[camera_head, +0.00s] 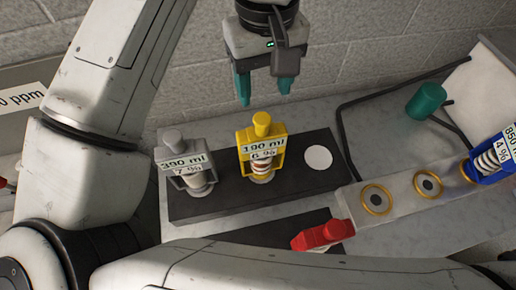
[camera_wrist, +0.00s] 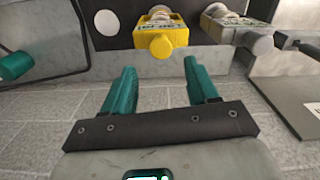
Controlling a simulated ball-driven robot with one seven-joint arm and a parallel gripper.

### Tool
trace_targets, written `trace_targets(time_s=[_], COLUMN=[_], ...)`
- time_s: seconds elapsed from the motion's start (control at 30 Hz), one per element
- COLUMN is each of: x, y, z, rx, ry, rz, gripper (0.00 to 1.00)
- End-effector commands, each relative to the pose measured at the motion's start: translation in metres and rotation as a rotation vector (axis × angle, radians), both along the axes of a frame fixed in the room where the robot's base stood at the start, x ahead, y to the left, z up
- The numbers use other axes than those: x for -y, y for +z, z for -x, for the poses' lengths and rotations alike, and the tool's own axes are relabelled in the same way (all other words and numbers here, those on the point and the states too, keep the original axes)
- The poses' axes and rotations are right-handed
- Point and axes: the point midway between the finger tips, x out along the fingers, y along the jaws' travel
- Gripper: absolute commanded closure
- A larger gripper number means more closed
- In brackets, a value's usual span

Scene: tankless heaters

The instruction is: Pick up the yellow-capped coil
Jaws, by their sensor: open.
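The yellow-capped coil (camera_head: 262,148) stands upright on a dark mat, with a label reading "190 ml, 6 %". It also shows in the wrist view (camera_wrist: 160,38), just beyond my fingertips and between them. My gripper (camera_head: 266,92) has teal fingers, open and empty, pointing down. In the head view it appears above and behind the yellow-capped coil, apart from it. In the wrist view my gripper (camera_wrist: 158,75) shows both fingers spread with nothing between them.
A grey-capped coil (camera_head: 188,163) labelled "390 ml, 7 %" stands left of the yellow one. A white disc (camera_head: 318,157) lies to its right. A red-capped item (camera_head: 322,235) is in front. A grey block with gold-ringed holes (camera_head: 403,196) holds a blue-framed coil (camera_head: 490,158). A teal cylinder (camera_head: 426,101) stands behind.

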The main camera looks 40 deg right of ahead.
Motion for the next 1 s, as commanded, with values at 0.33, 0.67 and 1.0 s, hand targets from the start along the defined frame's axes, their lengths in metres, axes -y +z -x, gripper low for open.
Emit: trace_targets(time_s=[0.33, 0.67, 1.0], x=[0.000, 0.000, -0.001], y=[-0.023, -0.056, -0.098], z=[0.003, 0.003, 0.000], rx=[-0.002, 0.000, -0.001], ry=[0.128, 0.126, 0.126], rz=[0.003, 0.000, -0.001], gripper=[0.42, 0.42, 0.42])
